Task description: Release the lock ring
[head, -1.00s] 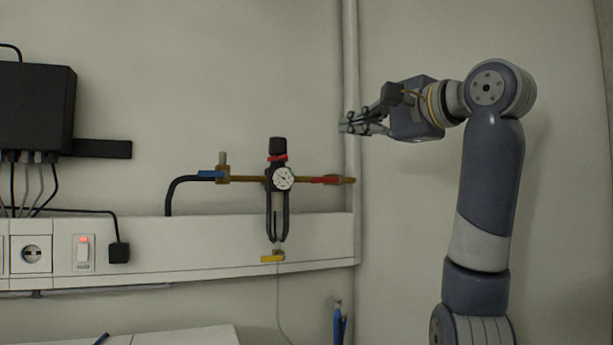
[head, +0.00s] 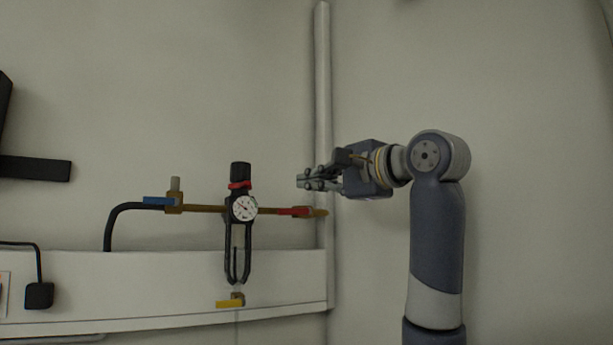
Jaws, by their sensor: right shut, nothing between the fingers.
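The lock ring (head: 240,185) is a red band just under the black knob (head: 240,170) of the wall-mounted regulator. A round white gauge (head: 244,208) sits just below it, with a black bowl guard (head: 238,255) hanging beneath. My right gripper (head: 302,183) is to the right of the ring, at about its height in the picture and clearly apart from it. It is shut and empty, with its fingers pointing left. My left gripper is out of view.
A brass pipe runs through the regulator, with a blue-handled valve (head: 160,201) at left and a red-handled valve (head: 294,211) at right. A yellow drain handle (head: 229,304) is below. A vertical pipe (head: 322,100) stands behind my gripper. A white trunking ledge (head: 170,290) runs along the wall.

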